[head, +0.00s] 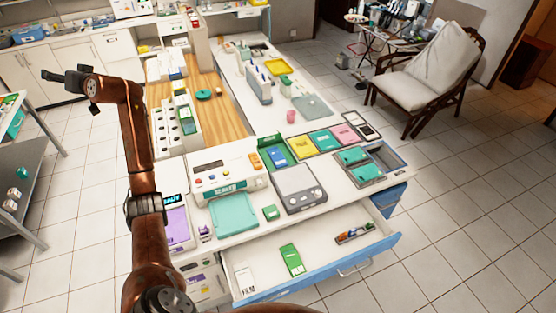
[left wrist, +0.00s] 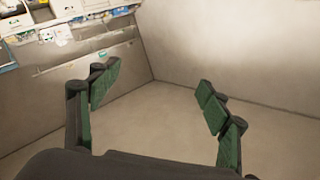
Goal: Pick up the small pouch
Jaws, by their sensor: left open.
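Several flat packets could be the small pouch, and I cannot tell which one it is. A small green packet (head: 270,212) lies on the counter in front of the grey scale. A larger green packet (head: 292,260) lies in the open drawer. Blue (head: 278,154), yellow (head: 302,146), teal (head: 324,140) and pink (head: 344,134) packets lie in a row behind the scale. My left gripper (head: 47,75) is raised at the upper left, far from all of these. In the left wrist view it (left wrist: 157,82) is open with nothing between its fingers. My right gripper is not in view.
The open drawer (head: 330,267) juts out from the counter's front and also holds a white packet (head: 245,279) and a small tray (head: 355,233). A sealer machine (head: 222,173), a teal tray (head: 234,212) and the scale (head: 299,188) crowd the counter. Floor (head: 440,230) is clear at right.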

